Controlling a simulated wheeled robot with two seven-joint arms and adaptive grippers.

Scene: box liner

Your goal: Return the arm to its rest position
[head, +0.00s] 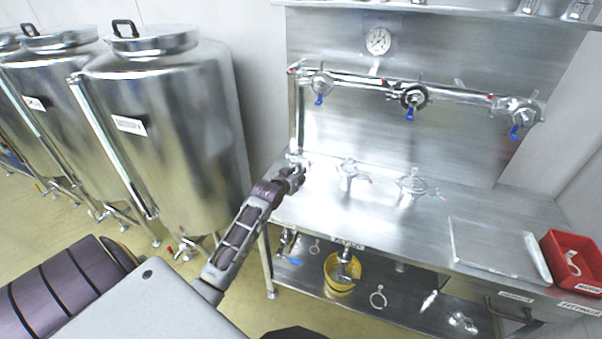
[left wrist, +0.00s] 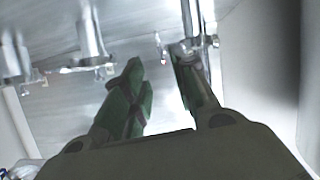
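My left arm reaches in from the lower left in the head view, and its gripper (head: 293,181) is at the left end of the steel bench. In the left wrist view the two green-padded fingers (left wrist: 157,60) are spread apart with nothing between them. A steel pipe fitting (left wrist: 191,45) stands just past the right finger's tip there; I cannot tell whether they touch. In the head view the vertical pipe (head: 298,120) comes down to the bench beside the gripper. My right gripper is not in view.
Steel tanks (head: 185,120) stand at left. A pipe manifold with blue-handled valves (head: 411,97) runs above the bench. Two fittings (head: 349,172) (head: 412,186), a tray (head: 500,252) and a red bin (head: 574,262) are on the bench. A yellow bucket (head: 341,283) sits on the lower shelf.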

